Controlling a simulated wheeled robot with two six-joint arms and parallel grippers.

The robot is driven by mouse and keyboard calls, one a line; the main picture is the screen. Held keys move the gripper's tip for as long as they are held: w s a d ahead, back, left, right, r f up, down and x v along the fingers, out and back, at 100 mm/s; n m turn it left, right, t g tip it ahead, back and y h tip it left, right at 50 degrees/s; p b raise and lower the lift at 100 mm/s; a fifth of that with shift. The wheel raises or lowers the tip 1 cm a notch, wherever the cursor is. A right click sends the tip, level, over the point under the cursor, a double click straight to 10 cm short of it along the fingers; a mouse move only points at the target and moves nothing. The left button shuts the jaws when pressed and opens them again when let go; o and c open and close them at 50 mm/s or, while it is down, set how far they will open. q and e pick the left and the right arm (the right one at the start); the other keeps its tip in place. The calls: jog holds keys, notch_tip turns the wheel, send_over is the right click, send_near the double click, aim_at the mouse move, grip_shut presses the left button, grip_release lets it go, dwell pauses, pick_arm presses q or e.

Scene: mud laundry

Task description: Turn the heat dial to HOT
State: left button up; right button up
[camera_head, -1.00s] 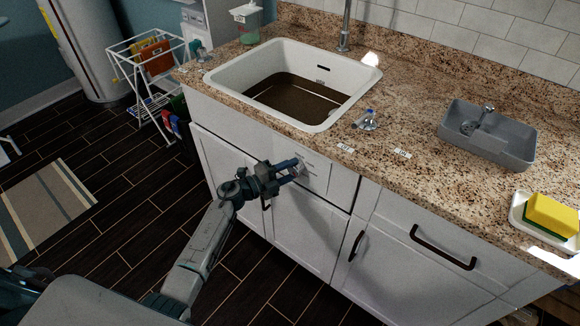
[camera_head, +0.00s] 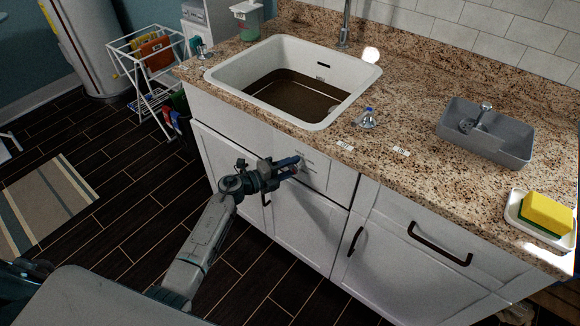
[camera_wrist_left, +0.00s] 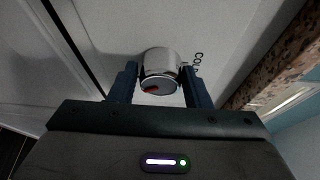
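The heat dial (camera_wrist_left: 160,72) is a short silver knob on the white cabinet front below the sink. It has a red mark on its face, and the word COLD is printed to its right in the left wrist view. My left gripper (camera_wrist_left: 160,80) faces it, with one blue finger on each side of the knob. A narrow gap seems to show at the left finger; contact at the right one is unclear. In the head view my left gripper (camera_head: 289,166) hides most of the dial, near a small printed panel. My right gripper is out of view.
The granite counter edge (camera_head: 330,148) runs above my gripper, with a white sink (camera_head: 335,112) of brown water behind it. A black cabinet handle (camera_head: 355,243) is to the right. A drying rack (camera_head: 150,75) stands at the left; the dark floor beside my arm is clear.

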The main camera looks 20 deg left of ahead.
pick_arm(q)
jog(key=shift+o, duration=1.3)
jog(key=b+v, duration=0.1)
jog(key=v, duration=0.9)
jog(key=shift+s+a+b, duration=0.25)
jog(key=shift+s+b, duration=0.05)
jog(key=shift+b, duration=0.05)
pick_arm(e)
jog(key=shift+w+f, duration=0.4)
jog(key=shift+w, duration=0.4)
